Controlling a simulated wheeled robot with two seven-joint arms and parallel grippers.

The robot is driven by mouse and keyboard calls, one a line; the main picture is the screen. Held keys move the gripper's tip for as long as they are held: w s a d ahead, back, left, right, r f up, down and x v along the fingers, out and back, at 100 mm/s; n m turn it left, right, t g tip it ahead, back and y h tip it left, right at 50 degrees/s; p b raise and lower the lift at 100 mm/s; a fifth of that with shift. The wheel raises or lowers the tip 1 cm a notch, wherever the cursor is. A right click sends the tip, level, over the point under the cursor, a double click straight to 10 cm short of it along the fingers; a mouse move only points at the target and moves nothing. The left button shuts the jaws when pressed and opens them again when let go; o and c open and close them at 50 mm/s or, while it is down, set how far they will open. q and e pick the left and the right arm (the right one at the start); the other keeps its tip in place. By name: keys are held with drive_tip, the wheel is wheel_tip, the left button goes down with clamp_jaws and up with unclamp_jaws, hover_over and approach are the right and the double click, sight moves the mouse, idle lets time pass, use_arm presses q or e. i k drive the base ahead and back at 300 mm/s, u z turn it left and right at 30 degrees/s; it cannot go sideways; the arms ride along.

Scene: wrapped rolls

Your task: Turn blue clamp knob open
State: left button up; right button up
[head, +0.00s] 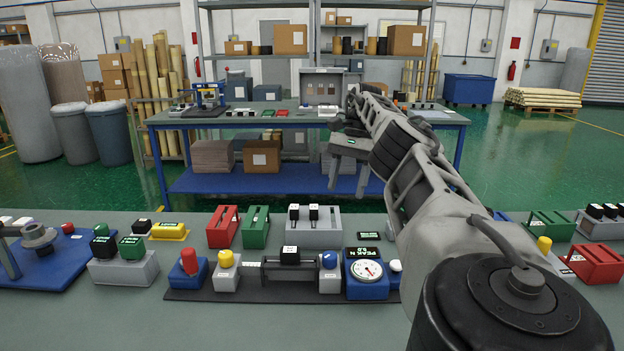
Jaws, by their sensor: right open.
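The blue clamp knob (329,259) is a round blue cap on a grey block, at the right end of a small fixture on a black mat (215,296). A yellow knob (226,258) on a grey block stands at the fixture's left end. A black block (290,254) sits on the rails between them. My right arm comes in from the lower right and reaches far forward. My right gripper (350,106) is small at its far end, open, above and well apart from the blue knob in the picture. My left gripper is not in view.
A dial gauge (366,270) on a blue box stands just right of the knob. A red-topped blue block (188,265) is at the mat's left. Red (223,226) and green holders (255,227) stand behind. The grey front tabletop (90,325) is clear.

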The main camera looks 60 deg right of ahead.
sight(329, 257)
drive_tip(key=k, duration=1.95)
